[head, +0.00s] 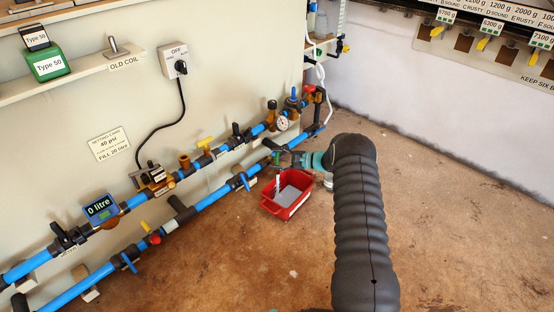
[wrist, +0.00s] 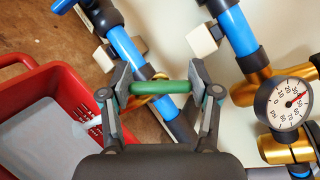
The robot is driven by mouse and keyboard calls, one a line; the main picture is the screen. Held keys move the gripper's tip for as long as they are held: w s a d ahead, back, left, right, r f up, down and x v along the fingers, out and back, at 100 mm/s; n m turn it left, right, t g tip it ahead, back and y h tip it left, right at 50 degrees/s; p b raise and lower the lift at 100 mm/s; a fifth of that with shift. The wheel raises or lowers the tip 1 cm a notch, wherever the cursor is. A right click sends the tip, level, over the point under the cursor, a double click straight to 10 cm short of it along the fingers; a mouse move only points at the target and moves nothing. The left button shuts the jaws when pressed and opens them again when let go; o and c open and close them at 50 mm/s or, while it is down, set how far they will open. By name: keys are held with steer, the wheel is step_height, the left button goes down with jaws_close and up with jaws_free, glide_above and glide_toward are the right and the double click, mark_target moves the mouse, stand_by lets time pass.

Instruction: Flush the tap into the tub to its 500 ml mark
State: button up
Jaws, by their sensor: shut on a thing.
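The red tub (head: 297,209) stands on the floor below the lower blue pipe; it also shows in the wrist view (wrist: 62,82). A flat grey surface fills its inside, and pale marks show on its inner wall. I cannot read the level against a 500 ml mark. A white streak (head: 278,184), which looks like running water, drops into the tub. My gripper (wrist: 160,90) is shut on the green tap handle (wrist: 162,87), with one finger at each end. In the head view my gripper (head: 288,158) is at the pipe's end, just above the tub; the tap body is mostly hidden.
Two blue pipes run along the left wall, with a meter reading 0 litre (head: 100,209) and a pressure gauge (head: 282,123). A switch box marked OFF (head: 174,61) hangs above. Tagged hooks line the back wall. The brown floor (head: 450,210) at right is clear.

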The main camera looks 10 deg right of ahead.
stand_by(0.4)
steer(key=o, duration=1.2)
steer(key=shift+c, duration=0.2)
steer(key=v, duration=1.2)
steer(key=shift+w, duration=0.1)
steer(key=shift+c, duration=0.2)
